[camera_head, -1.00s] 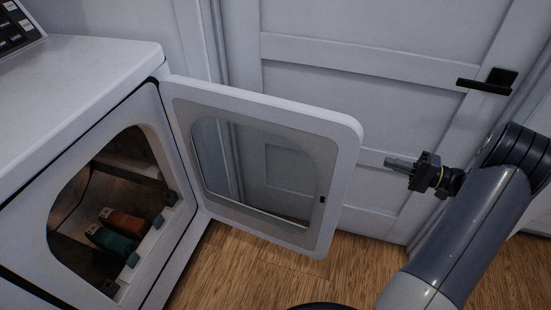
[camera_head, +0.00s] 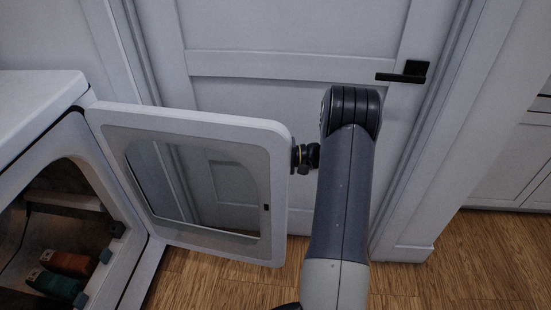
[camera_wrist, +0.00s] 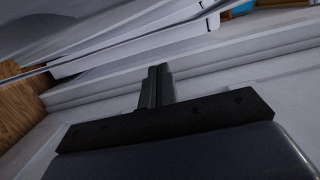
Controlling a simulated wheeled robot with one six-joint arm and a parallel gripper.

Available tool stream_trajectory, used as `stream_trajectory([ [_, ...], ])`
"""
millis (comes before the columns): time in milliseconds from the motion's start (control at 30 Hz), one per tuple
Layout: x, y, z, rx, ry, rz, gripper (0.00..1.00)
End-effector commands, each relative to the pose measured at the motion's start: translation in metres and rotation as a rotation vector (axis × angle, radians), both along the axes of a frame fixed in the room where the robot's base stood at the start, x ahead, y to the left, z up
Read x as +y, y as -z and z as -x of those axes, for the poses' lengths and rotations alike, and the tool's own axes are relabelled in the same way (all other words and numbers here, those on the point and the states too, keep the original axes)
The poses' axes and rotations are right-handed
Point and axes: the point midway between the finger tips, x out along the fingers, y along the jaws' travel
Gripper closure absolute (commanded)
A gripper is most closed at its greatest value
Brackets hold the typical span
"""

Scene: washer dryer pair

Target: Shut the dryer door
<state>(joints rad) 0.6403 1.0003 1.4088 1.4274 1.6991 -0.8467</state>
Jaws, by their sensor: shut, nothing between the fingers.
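The dryer door (camera_head: 278,190) stands wide open, hinged on the dryer's right side, with its window and inner face toward the head camera. The dryer (camera_head: 35,105) is at the left, its opening uncovered. My gripper (camera_wrist: 158,72) is shut and empty in the wrist view. In the head view its mount shows at the door's free edge, on the far side, and the fingertips are hidden behind the door. I cannot tell whether they touch it.
An orange item (camera_head: 68,262) and a teal item (camera_head: 54,285) lie inside the dryer. A white room door (camera_head: 250,85) with a black handle (camera_head: 404,73) stands behind. Wood floor (camera_head: 440,265) is clear at the right.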

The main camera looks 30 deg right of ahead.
Motion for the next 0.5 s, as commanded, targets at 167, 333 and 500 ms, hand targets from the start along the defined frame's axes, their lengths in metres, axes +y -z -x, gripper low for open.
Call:
stream_trajectory([
  [167,0.022,0.000,0.008,0.001,0.000,0.000,1.00],
  [333,0.032,0.000,0.020,0.000,0.001,0.001,1.00],
  [500,0.036,0.000,0.025,0.000,0.001,0.001,1.00],
])
